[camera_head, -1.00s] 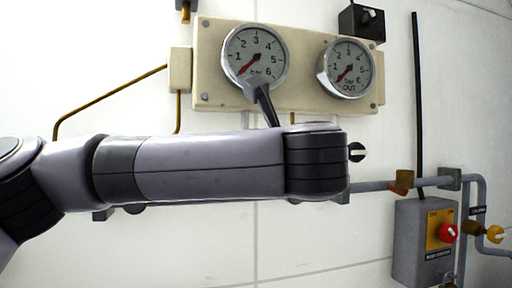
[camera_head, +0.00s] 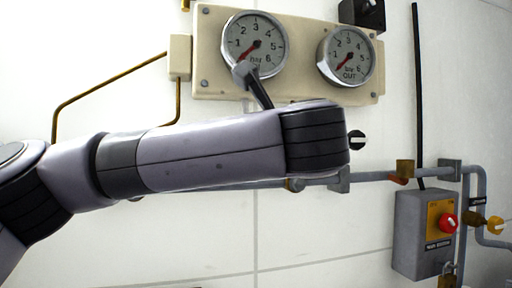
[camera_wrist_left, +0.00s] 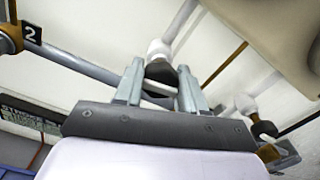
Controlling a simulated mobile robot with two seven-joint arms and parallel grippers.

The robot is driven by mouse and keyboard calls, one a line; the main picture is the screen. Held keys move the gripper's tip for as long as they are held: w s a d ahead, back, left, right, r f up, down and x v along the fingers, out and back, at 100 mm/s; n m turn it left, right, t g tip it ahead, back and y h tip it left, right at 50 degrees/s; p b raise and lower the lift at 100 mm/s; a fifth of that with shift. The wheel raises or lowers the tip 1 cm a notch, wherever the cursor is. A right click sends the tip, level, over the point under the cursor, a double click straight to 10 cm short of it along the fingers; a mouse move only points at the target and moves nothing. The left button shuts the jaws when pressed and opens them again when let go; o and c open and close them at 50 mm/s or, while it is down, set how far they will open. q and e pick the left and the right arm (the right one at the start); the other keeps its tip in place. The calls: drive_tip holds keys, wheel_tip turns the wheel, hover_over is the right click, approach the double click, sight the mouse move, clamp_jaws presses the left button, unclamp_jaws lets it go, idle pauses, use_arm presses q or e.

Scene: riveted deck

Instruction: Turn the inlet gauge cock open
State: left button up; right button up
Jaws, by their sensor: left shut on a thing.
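In the left wrist view my left gripper (camera_wrist_left: 163,92) is shut on a dark round knob with a white bar, the inlet gauge cock (camera_wrist_left: 160,70). The knob sits between the two grey fingers, with a pale stem behind it. My right gripper is in neither view.
A second gauge (camera_head: 346,54) marked OUT is to the right on the same beige panel (camera_head: 215,20). Another black cock knob (camera_head: 356,140) shows just right of my arm. A grey switch box (camera_head: 410,233) with a red knob (camera_head: 448,223) and a grey pipe are at lower right.

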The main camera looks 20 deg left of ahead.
use_arm(q)
drive_tip(key=n+b, duration=0.2)
drive_tip(key=n, duration=0.1)
drive_tip(key=n+b, duration=0.1)
drive_tip(key=shift+f+n+b, duration=0.3)
drive_tip(key=shift+b, duration=0.1)
drive_tip(key=n+b, duration=0.3)
drive_tip(key=n, duration=0.2)
drive_tip(key=shift+b, duration=0.4)
drive_tip(key=n+b, duration=0.2)
drive_tip(key=n, duration=0.3)
drive_tip(key=shift+r+n+b, duration=0.1)
drive_tip(key=shift+n+b, duration=0.25)
drive_tip(key=shift+n, duration=0.35)
drive_tip(key=o, duration=1.1)
drive_tip(key=shift+r, duration=0.1)
drive_tip(key=shift+c, duration=0.2)
drive_tip(key=shift+s, duration=0.1)
